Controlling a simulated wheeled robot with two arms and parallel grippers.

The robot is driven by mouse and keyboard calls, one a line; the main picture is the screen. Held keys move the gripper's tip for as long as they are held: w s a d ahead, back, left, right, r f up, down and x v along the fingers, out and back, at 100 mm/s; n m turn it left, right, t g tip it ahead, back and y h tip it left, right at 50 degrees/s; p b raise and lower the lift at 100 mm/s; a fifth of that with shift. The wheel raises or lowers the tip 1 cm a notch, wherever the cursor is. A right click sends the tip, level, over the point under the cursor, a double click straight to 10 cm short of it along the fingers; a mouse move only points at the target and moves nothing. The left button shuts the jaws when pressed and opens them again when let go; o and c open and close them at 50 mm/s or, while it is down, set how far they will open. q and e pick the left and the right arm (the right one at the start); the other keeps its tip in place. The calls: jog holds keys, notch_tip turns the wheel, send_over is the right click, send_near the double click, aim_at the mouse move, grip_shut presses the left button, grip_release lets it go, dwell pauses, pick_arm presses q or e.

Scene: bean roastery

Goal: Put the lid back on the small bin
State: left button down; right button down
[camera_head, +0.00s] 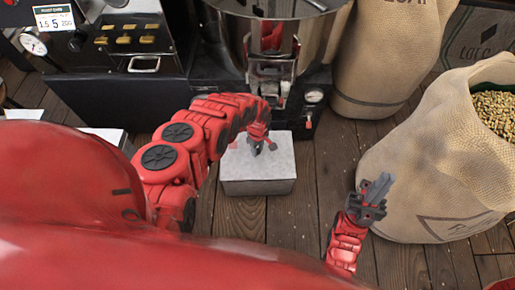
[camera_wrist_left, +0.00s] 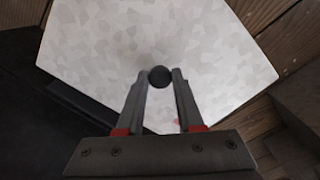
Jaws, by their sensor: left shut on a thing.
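The small bin (camera_head: 258,187) is a pale grey box on the wooden floor in front of the machine. Its mottled pale lid (camera_head: 280,155) lies across the top, and the lid fills much of the left wrist view (camera_wrist_left: 210,45). I see no clear gap between lid and bin, but cannot tell if the lid is fully seated. My left gripper (camera_head: 262,141) reaches over the lid and is shut on its round dark knob (camera_wrist_left: 159,76). My right gripper (camera_head: 376,189) is empty, to the right of the bin, with its fingers close together; its opening is unclear.
A dark roasting machine with a steel drum (camera_head: 265,45) stands just behind the bin. An open burlap sack of beans (camera_head: 430,150) stands at the right, another sack (camera_head: 385,60) behind. Pale boxes (camera_head: 105,138) show at the left. Wooden floor (camera_head: 310,215) is free around the bin's front.

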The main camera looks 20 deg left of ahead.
pick_arm(q)
jog(key=shift+s+f, duration=0.15)
jog(key=shift+f, duration=0.05)
dwell(0.6)
jog(key=shift+w+f, duration=0.15)
jog(key=shift+w, duration=0.05)
dwell(0.6)
jog(key=shift+s+f, duration=0.15)
jog(key=shift+f, duration=0.1)
dwell(0.4)
dwell(0.3)
jog(key=shift+c, duration=2.3)
grip_release()
jog(key=o, duration=0.5)
jog(key=shift+c, duration=0.2)
